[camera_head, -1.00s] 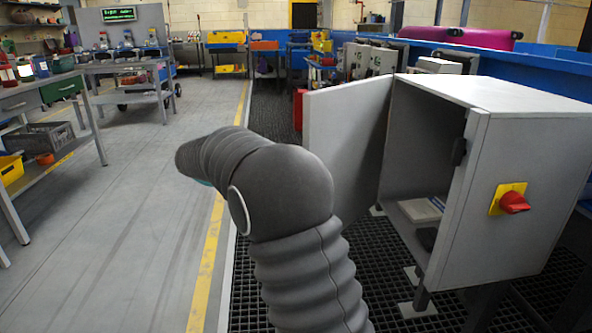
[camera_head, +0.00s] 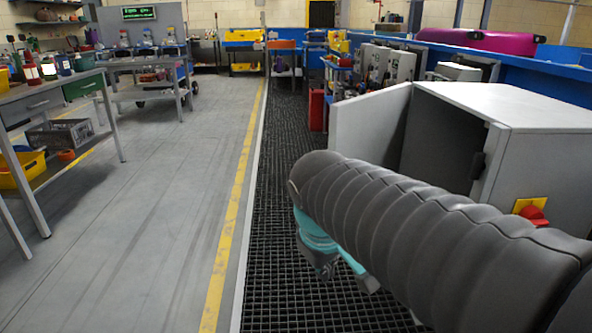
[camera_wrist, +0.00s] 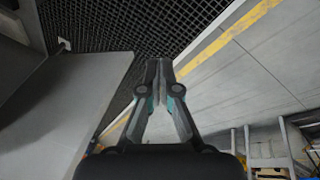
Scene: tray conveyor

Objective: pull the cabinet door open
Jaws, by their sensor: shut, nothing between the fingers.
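The grey cabinet (camera_head: 548,112) stands at the right in the head view. Its door (camera_head: 368,125) stands wide open, swung out to the left, and the dark interior (camera_head: 440,140) shows. My arm hides the lower door and cabinet front. A pale grey panel, which looks like the door (camera_wrist: 85,105), fills the left of the wrist view. My gripper (camera_wrist: 159,62) is shut and empty, just to the right of that panel and apart from it. In the head view my teal-marked gripper (camera_head: 335,262) hangs below the arm, over the black grating.
A red switch on a yellow plate (camera_head: 530,208) is on the cabinet's side. Black grating (camera_head: 275,230) lies below, with a yellow floor line (camera_head: 228,230) to its left. The grey floor (camera_head: 160,200) is open. A workbench (camera_head: 50,100) stands at the far left.

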